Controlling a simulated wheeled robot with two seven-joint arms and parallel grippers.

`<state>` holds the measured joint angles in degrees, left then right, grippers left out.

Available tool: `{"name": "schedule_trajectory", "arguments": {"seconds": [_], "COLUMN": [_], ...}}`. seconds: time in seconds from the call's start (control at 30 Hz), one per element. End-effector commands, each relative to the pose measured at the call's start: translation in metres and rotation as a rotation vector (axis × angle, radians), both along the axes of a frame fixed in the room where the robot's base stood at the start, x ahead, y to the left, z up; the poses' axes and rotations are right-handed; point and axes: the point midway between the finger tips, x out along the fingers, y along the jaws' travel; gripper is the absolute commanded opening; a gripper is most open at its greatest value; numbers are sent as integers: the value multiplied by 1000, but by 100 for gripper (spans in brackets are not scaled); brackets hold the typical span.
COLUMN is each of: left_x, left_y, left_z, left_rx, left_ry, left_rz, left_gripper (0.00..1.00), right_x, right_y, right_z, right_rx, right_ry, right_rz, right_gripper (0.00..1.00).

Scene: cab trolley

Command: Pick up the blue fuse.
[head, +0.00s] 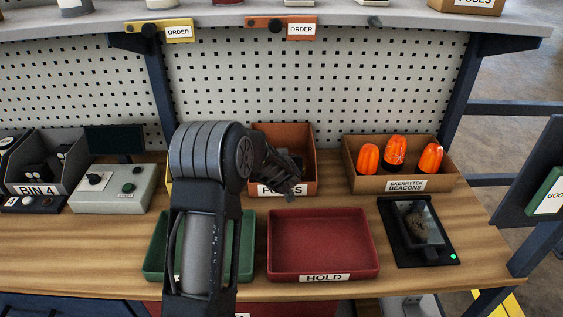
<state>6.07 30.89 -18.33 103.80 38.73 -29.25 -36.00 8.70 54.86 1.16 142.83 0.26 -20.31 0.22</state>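I cannot see a blue fuse. An orange-brown bin (304,142) stands at the back middle of the bench, its front label partly covered and perhaps reading FUSES. My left arm comes up from the bottom, left of centre, and bends to the right. Its dark gripper (288,181) is at the front of this bin, over its label and opening. The fingers are small and dark, so I cannot tell whether they are open or hold anything. The bin's inside is mostly hidden by the arm. My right gripper is not in view.
A red HOLD tray (323,212) is empty; a green tray (246,262) is partly behind my arm. A beacon box (448,180) holds orange beacons. A dark device (440,255) lies right. A grey control box (97,203) and BIN 4 (75,165) stand left. A shelf overhangs the back.

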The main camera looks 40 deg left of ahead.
Motion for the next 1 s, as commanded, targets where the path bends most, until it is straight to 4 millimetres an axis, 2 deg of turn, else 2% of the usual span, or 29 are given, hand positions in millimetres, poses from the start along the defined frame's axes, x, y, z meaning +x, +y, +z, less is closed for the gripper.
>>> {"name": "schedule_trajectory", "arguments": {"seconds": [0.47,1.0], "left_x": [0,0], "left_y": [0,0], "left_z": [0,1], "left_rx": [0,1], "left_ry": [0,-1], "left_rz": [0,0], "left_gripper": [53,9], "right_x": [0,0], "right_y": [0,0], "right_z": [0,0], "right_rx": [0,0], "right_ry": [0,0], "right_rz": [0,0], "right_gripper": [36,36]}}
